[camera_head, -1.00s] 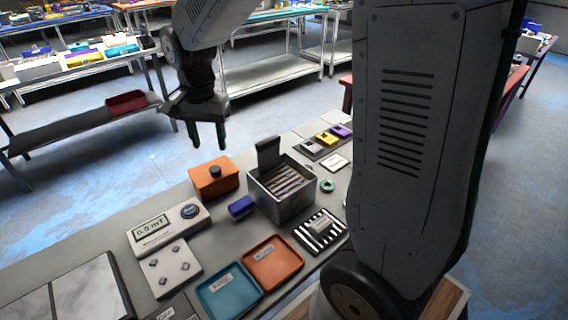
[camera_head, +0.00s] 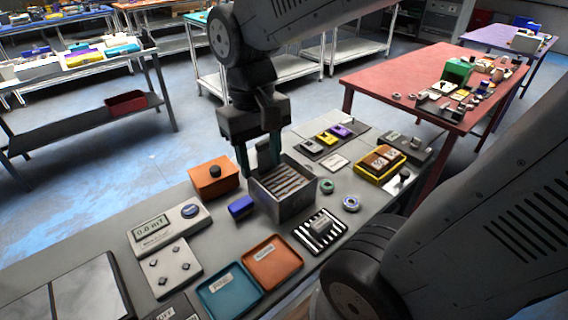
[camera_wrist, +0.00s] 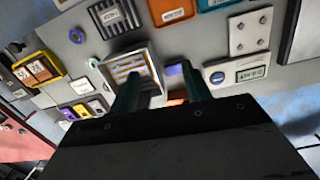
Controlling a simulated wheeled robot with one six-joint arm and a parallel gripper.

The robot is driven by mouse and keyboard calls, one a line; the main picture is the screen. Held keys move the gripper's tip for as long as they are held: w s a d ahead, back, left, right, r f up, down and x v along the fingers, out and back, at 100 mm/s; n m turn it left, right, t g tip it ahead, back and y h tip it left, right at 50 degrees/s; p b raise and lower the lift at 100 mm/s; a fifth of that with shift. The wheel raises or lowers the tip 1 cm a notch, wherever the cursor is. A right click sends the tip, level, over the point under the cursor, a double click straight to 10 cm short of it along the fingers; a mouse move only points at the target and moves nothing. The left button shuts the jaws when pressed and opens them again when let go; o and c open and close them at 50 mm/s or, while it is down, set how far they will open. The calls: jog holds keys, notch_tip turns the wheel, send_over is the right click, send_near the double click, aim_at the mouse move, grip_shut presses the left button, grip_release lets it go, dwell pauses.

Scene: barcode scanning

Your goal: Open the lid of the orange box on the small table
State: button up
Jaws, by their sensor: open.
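The orange box (camera_head: 214,180) sits on the grey small table (camera_head: 130,217), its lid shut, with a dark round knob (camera_head: 215,171) on top. My gripper (camera_head: 258,160) hangs pointing down, to the right of the orange box and by the raised plate of a metal bin. Its two fingers are apart with nothing seen between them. In the wrist view, my gripper (camera_wrist: 160,90) spans the space between the bin and a blue block, and only a sliver of the orange box (camera_wrist: 177,97) shows between the fingers. The rest of it is hidden.
The metal bin (camera_head: 287,206) with striped slats stands just right of the orange box. A blue block (camera_head: 241,207), a display device (camera_head: 167,230), and teal (camera_head: 228,291) and orange (camera_head: 272,262) trays lie nearer. A red table (camera_head: 400,80) stands at the back right.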

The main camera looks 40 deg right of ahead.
jog(key=shift+n+t, duration=0.4)
jog(key=shift+n, duration=0.2)
jog(key=shift+s+d+r, duration=0.1)
jog(key=shift+s+r, duration=0.1)
jog(key=shift+s, duration=0.75)
jog(key=shift+s+d+r, duration=0.1)
jog(key=shift+s+r, duration=0.1)
jog(key=shift+s, duration=0.8)
jog(key=shift+s+d+r, duration=0.1)
jog(key=shift+s+r, duration=0.1)
jog(key=shift+s, duration=0.75)
